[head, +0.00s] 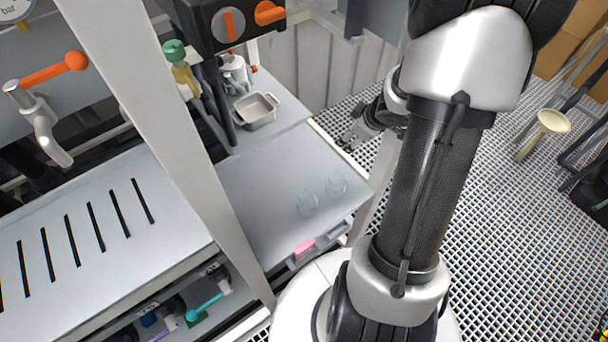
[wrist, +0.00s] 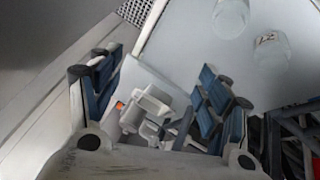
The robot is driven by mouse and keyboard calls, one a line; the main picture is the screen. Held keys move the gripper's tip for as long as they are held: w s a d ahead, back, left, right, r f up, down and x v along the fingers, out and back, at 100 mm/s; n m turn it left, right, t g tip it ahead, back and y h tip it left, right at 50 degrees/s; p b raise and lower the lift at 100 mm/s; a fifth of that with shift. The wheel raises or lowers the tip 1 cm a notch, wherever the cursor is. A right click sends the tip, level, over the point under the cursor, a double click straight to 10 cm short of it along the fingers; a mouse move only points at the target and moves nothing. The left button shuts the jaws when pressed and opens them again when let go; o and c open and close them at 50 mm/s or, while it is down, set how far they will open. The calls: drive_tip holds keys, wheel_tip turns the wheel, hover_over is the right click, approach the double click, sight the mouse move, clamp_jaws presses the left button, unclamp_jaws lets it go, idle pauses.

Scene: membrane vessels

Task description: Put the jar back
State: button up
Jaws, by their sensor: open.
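In the wrist view two clear round vessels show at the upper right, one at the top edge (wrist: 230,17) and one further right (wrist: 271,48). My gripper (head: 352,138) is off the bench's right edge, apart from both jars. In the wrist view my gripper (wrist: 160,75) has its blue-padded fingers spread, with no jar between them. A pale grey object (wrist: 150,105) shows between the fingers; I cannot tell what it is.
A metal tray (head: 256,110) and a white vessel (head: 235,72) stand at the bench's back. A pale post (head: 165,120) crosses in front. A slotted rack (head: 90,235) lies left. A pink block (head: 304,247) sits below the front edge. Grated floor and a cream stool (head: 552,121) are right.

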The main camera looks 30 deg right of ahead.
drive_tip(key=s+a+r+m+h, duration=0.15)
drive_tip(key=a+r, duration=0.25)
drive_tip(key=r, duration=0.5)
drive_tip(key=a+r+m+h, duration=0.2)
drive_tip(key=a+r+h, duration=0.15)
drive_tip(key=r, duration=0.55)
drive_tip(key=s+a+r+y, duration=0.1)
drive_tip(key=s+a+y, duration=0.2)
drive_tip(key=s+a, duration=0.4)
drive_tip(key=s+a+r+g+y, duration=0.1)
drive_tip(key=s+a+y, duration=0.2)
drive_tip(key=s+a, duration=0.5)
drive_tip(key=a+m, duration=0.1)
drive_tip(key=a, duration=0.5)
drive_tip(key=shift+r, duration=0.4)
